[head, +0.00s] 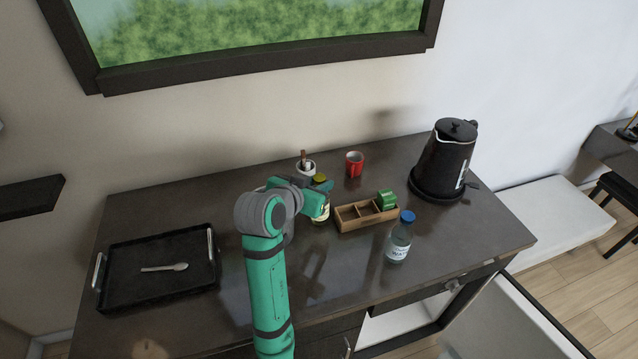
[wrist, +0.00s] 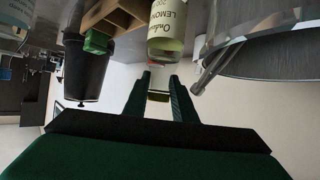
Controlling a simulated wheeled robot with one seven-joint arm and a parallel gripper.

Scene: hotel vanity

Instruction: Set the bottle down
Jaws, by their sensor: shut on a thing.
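The held bottle (head: 322,214) is clear with yellowish contents and a pale label, and its cap is yellow. It stands upright behind my forearm, which hides part of it. In the wrist view, which is upside down, the bottle (wrist: 167,40) has "LEMON" on its label. My gripper (head: 319,187) is shut on the bottle's upper end. Its fingers (wrist: 158,88) lie on both sides of the neck and cap. I cannot tell whether the bottle's base touches the dark table (head: 300,290). A second bottle, of water with a blue cap (head: 399,240), stands at the right front.
A wooden divided box (head: 350,222) with a green item (head: 387,200) is right of the held bottle. A black kettle (head: 443,160) is at right. A black tray (head: 150,290) with a spoon (head: 165,267) is at left.

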